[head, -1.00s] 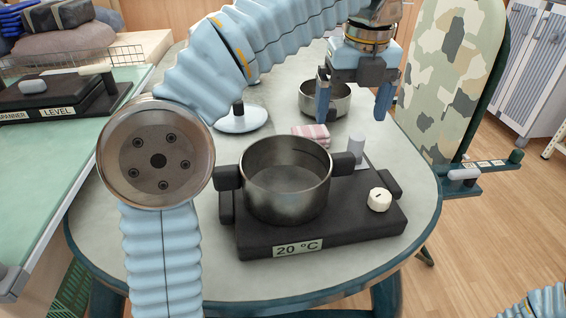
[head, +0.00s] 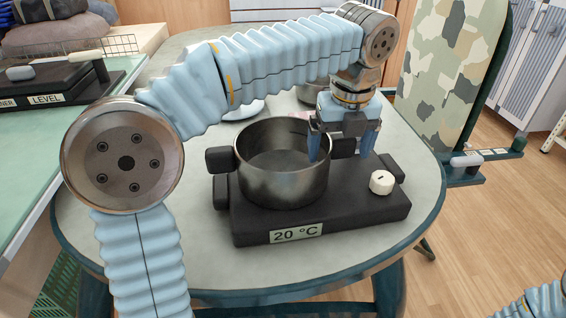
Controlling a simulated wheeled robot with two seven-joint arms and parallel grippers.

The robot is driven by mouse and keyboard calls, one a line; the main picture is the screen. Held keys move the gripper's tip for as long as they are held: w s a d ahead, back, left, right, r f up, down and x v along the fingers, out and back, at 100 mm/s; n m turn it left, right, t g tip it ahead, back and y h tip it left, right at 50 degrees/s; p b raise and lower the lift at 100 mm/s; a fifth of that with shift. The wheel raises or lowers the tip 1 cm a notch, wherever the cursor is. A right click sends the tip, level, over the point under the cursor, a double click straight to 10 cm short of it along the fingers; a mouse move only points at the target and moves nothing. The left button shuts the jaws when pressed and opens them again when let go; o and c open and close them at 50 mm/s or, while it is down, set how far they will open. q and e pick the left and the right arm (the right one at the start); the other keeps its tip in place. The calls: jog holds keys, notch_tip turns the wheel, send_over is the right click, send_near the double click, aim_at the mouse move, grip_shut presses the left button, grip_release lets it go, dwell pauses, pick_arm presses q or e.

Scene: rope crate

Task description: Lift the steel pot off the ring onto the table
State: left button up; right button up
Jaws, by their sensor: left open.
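The steel pot (head: 283,187) stands upright on the black hot plate (head: 345,213), which has a "20 °C" label. The pot hides the ring under it. It looks empty and has a black handle on its left side (head: 219,160) and one on its right (head: 343,148). My left gripper (head: 341,152) is open and points down at the right handle. In the picture, one finger overlaps the inside of the pot's right rim and the other is right of the handle. I cannot tell whether they touch the pot. My right gripper is out of view.
A white knob (head: 381,182) sits on the hot plate's right side. A second pot (head: 312,93) behind is mostly hidden by my left arm. A camouflage board (head: 450,70) stands at the right. Bare table (head: 412,165) shows right of the hot plate.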

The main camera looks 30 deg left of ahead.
pick_arm(q)
jog(key=shift+r, duration=0.1)
jog(key=c, duration=1.3)
jog(key=shift+r, duration=0.1)
